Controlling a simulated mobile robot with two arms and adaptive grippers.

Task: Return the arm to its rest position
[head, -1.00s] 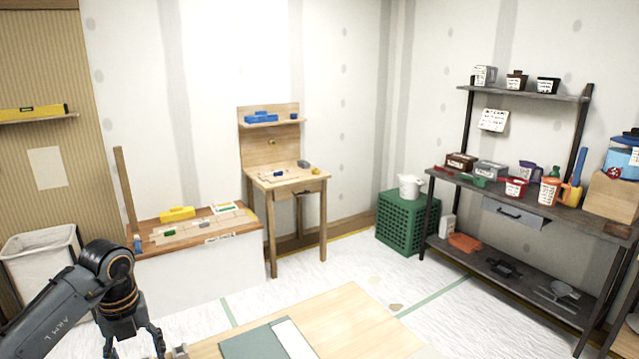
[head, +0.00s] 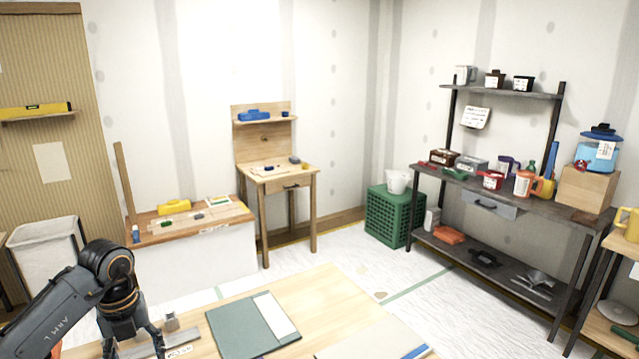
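My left arm comes in at the lower left of the head view. Its gripper (head: 133,340) points down over the left end of the wooden table (head: 325,290). The fingers are spread apart and the tips are close to the bottom edge of the picture. A grey flat tool (head: 150,346) lies beside and partly behind the fingers; I cannot tell whether they touch it. My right gripper is not in view.
A green folder-like sheet with a white strip (head: 245,325) and a pale sheet (head: 375,340) lie on the table. A green crate (head: 392,218), a small wooden desk (head: 280,183) and a dark shelf (head: 500,190) stand behind. White-covered floor (head: 345,260) lies between.

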